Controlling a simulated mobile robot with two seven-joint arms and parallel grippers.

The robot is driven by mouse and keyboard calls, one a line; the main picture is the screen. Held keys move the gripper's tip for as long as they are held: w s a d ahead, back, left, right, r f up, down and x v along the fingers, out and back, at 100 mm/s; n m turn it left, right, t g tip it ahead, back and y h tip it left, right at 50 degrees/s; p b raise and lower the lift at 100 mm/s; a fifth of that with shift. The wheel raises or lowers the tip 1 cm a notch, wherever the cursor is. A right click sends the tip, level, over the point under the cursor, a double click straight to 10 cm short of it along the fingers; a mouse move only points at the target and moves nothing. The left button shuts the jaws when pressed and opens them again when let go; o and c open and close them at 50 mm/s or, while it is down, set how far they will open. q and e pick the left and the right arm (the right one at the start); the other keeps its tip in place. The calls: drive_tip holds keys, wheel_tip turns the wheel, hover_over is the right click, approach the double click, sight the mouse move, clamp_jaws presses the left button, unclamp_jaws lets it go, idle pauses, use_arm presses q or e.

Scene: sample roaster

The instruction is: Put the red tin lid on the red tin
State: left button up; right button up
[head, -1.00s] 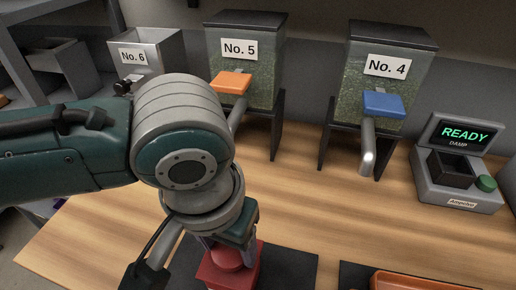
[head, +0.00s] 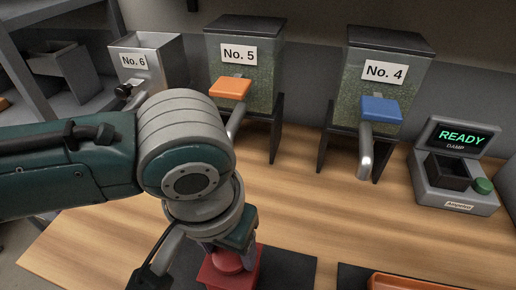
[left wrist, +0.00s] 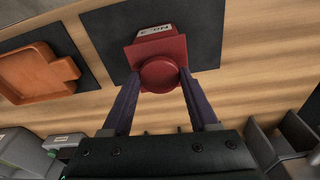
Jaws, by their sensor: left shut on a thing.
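The red tin (head: 224,279) stands on a dark mat at the bottom of the head view. In the left wrist view the tin (left wrist: 146,51) is boxy, with a white label facing away from my gripper. The round red tin lid (left wrist: 160,75) is between the fingers of my left gripper (left wrist: 160,80), which is shut on it. The lid (head: 229,261) overlaps the tin in both views; I cannot tell if it is seated or just above. My left gripper (head: 228,253) points down over the tin, partly hidden by my arm. My right gripper is not in view.
An orange tray (left wrist: 40,92) lies on another mat beside the tin's mat. Bean dispensers No. 5 (head: 243,98) and No. 4 (head: 379,98), a metal bin No. 6 (head: 154,85) and a READY meter (head: 455,190) line the back. Wood between is clear.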

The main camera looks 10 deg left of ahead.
use_arm(q)
drive_tip(key=shift+f+p, duration=0.3)
drive_tip(key=shift+f, duration=0.15)
idle(1.2)
drive_tip(key=o, duration=1.4)
drive_tip(key=r, duration=0.3)
drive_tip(key=r+p, duration=0.1)
drive_tip(key=r, duration=0.2)
drive_tip(key=s+r, duration=0.1)
drive_tip(key=r, duration=0.2)
drive_tip(key=shift+s+a+r+p, duration=0.1)
drive_tip(key=shift+r+p, duration=0.3)
